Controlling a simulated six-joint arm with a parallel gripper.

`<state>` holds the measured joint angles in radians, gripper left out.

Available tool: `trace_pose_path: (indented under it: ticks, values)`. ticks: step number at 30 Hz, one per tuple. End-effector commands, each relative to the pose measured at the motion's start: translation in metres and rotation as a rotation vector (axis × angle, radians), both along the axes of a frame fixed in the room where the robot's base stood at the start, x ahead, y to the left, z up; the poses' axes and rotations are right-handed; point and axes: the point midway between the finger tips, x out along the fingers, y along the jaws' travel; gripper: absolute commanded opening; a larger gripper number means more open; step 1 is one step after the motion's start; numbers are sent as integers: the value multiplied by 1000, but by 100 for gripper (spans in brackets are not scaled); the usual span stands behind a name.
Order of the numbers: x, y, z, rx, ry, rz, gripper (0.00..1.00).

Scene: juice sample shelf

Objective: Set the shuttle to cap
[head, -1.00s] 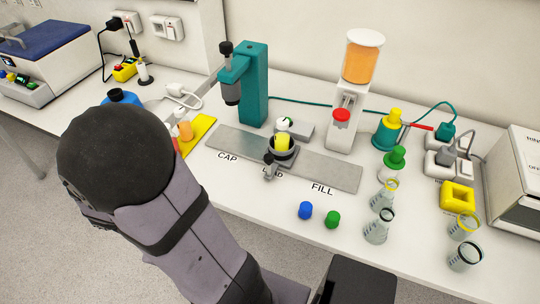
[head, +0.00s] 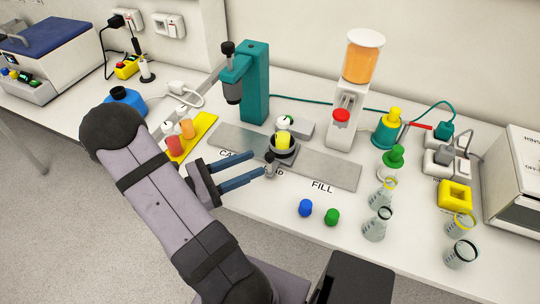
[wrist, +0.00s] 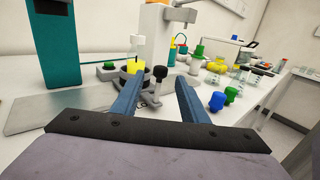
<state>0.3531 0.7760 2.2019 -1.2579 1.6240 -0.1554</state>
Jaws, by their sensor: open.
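The shuttle (head: 292,157) is a dark round holder on a grey metal rail (head: 340,173), at the middle LOAD mark. The CAP label, partly hidden, is at the rail's left end, near a teal press (head: 257,85); FILL is at the right end. My gripper (head: 258,163) is open, its two blue fingers pointing right at the handle. In the wrist view the handle (wrist: 155,92) shows between the fingertips; I cannot tell whether they touch it.
A white dispenser with orange juice (head: 362,62) stands behind the rail's right end. A grey box with a button (head: 304,129) sits behind the shuttle. Blue (head: 306,208) and green (head: 332,217) caps lie in front. A yellow rack (head: 202,128) is at left, flasks at right.

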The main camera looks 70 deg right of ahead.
Motion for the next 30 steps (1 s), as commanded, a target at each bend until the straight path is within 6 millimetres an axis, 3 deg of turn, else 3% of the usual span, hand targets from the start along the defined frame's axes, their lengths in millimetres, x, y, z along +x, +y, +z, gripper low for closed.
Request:
trace_pose_path:
  ticks: [15,28,30]
  values:
    - [-38,-46,1,1,0,-5,40]
    - [-42,-51,0,2,0,-1,40]
    - [-42,-51,0,2,0,-1,23]
